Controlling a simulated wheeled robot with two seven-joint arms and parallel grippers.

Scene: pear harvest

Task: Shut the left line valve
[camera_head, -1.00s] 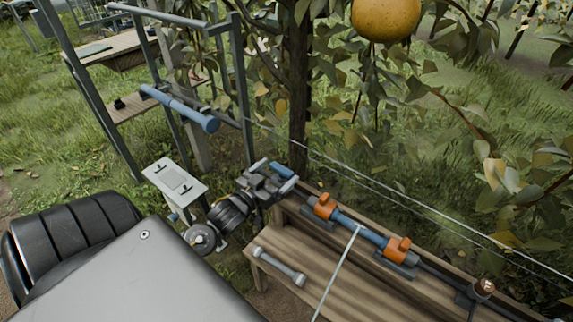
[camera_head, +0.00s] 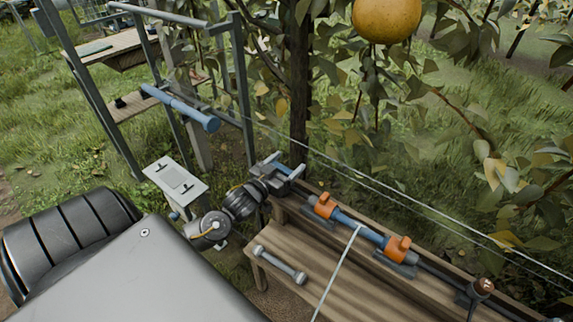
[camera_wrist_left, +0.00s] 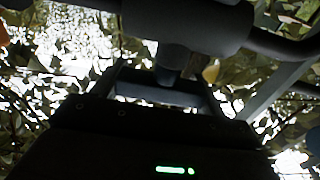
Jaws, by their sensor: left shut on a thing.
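My left gripper (camera_head: 285,170) is at the left end of the bench in the head view. It is shut on a small blue piece (camera_head: 287,165) that looks like a handle, mostly covered by the fingers. In the left wrist view a dark pipe body (camera_wrist_left: 190,22) crosses above my left gripper (camera_wrist_left: 165,88), with a short stem reaching down toward the fingers. An orange valve (camera_head: 325,205) sits on the line just right of the gripper, apart from it. A second orange valve (camera_head: 397,248) is further right. My right gripper is not in view.
The line runs along the back of a wooden bench (camera_head: 335,285). A grey bar with thick ends (camera_head: 280,265) lies on the bench. A thin pale rod crosses its front. A tree trunk (camera_head: 299,90) and wires stand behind; a pear (camera_head: 386,20) hangs above.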

